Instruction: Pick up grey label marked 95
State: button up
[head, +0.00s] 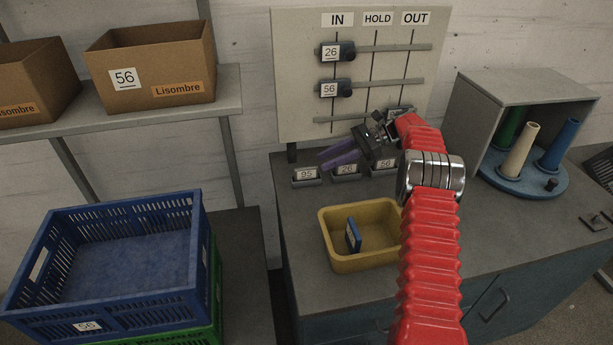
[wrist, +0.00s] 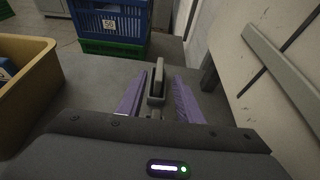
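The grey label marked 95 (head: 305,175) stands on the bench at the left end of a short row of labels. My gripper (head: 322,160) has purple fingers that point left, just above and behind the row in the head view. The fingertips are close to the 95 label. In the wrist view my gripper (wrist: 159,80) is open, with its fingers apart on either side of grey label holders (wrist: 157,88) lined up away from me. Their numbers are hidden there, and I cannot tell whether the fingers touch any of them.
Labels 26 (head: 346,169) and 56 (head: 383,164) stand right of 95. A yellow bin (head: 362,263) with a blue item is in front. The IN/HOLD/OUT board (head: 300,60) rises behind. A blue crate (head: 105,300) stands left. The bench is bare between the labels and bin.

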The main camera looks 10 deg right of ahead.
aim_at(310, 167)
jog(key=shift+x, duration=2.55)
jog(key=shift+c, duration=0.2)
grip_shut()
